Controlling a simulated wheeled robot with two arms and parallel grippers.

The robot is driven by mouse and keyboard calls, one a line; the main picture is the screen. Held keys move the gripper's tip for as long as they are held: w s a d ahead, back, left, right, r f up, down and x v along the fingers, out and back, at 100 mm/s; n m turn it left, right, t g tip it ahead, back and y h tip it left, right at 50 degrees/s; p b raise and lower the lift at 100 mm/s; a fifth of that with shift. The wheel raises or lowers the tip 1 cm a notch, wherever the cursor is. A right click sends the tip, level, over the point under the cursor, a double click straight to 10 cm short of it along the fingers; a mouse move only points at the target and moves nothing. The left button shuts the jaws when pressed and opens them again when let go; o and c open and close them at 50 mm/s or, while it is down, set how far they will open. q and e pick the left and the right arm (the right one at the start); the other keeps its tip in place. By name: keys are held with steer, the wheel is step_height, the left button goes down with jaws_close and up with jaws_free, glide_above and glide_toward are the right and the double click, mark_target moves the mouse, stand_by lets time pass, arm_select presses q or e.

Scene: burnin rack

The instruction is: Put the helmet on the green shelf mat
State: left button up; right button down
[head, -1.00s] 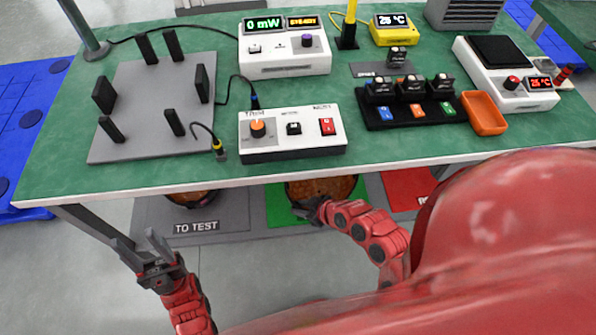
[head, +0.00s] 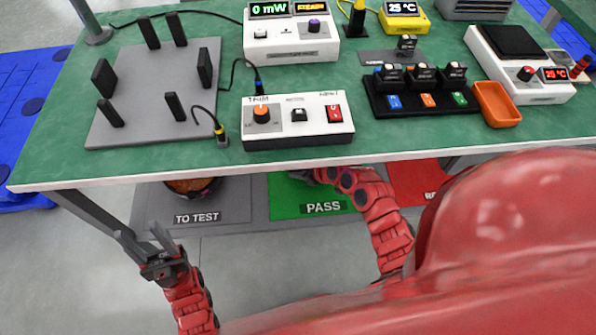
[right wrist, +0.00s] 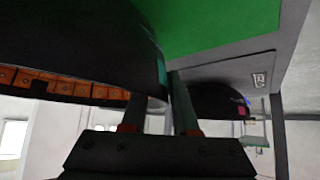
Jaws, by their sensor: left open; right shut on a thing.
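A dark, bowl-like helmet with an orange, blocky inside (right wrist: 75,45) fills the upper left of the right wrist view. My right gripper (right wrist: 158,95) is shut on its rim. In the head view the tabletop hides this helmet and my right fingertips; only my right arm shows, reaching under the table's front edge. The green mat (head: 290,205), marked PASS, lies below the table; it also shows in the right wrist view (right wrist: 220,22). I cannot tell whether the helmet touches it. My left gripper (head: 138,234) is open and empty, in front of the table's left side.
A similar dark thing (right wrist: 215,98), orange-brown inside in the head view (head: 190,184), sits on the grey TO TEST mat (head: 230,205). A red mat (head: 415,180) is right of the green one. The table's front edge (head: 250,167) overhangs the mats; instruments stand on top.

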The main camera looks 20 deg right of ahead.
steer(key=c, duration=0.7)
jaws_free()
steer(key=shift+o, duration=0.2)
steer(key=p+v, duration=0.2)
steer(key=v, duration=1)
steer(key=shift+s, duration=0.1)
